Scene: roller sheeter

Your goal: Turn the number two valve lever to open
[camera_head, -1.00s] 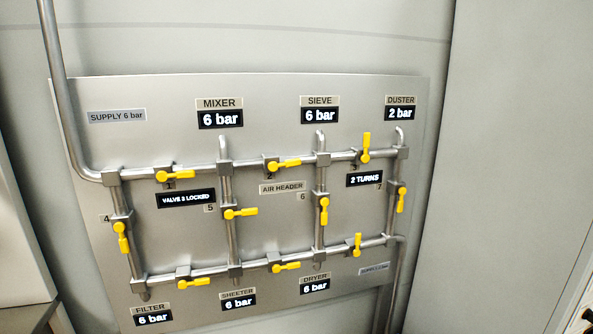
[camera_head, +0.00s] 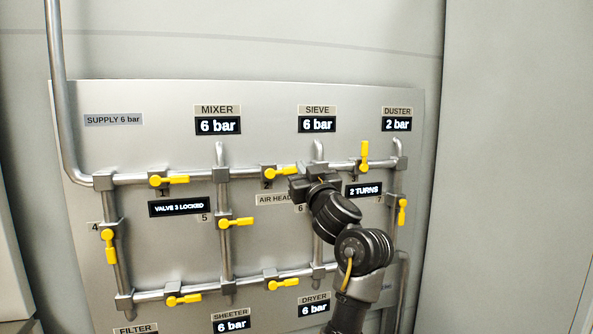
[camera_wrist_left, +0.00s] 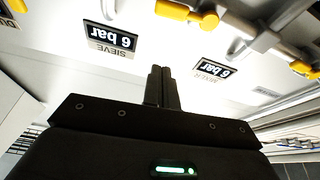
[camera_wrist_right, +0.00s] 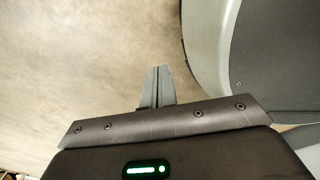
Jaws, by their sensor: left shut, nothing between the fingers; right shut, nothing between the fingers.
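The number two valve lever (camera_head: 280,172) is yellow and lies horizontally along the upper pipe, pointing right, between MIXER and SIEVE. Its small label "2" is partly visible below it. In the left wrist view, which is upside down, the lever (camera_wrist_left: 182,11) shows at the top edge. My left gripper (camera_head: 300,182) is just right of and below the lever, in front of the panel; whether it touches the lever cannot be told. Its fingers (camera_wrist_left: 162,72) are shut and empty. My right gripper (camera_wrist_right: 157,70) is shut and empty, away from the panel, before a plain tan surface.
The grey panel (camera_head: 150,105) carries other yellow levers, including lever 1 (camera_head: 170,181) to the left and an upright one (camera_head: 364,155) to the right. A "VALVE 3 LOCKED" sign (camera_head: 182,207) is below lever 1. My left arm hides part of the right-hand pipes.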

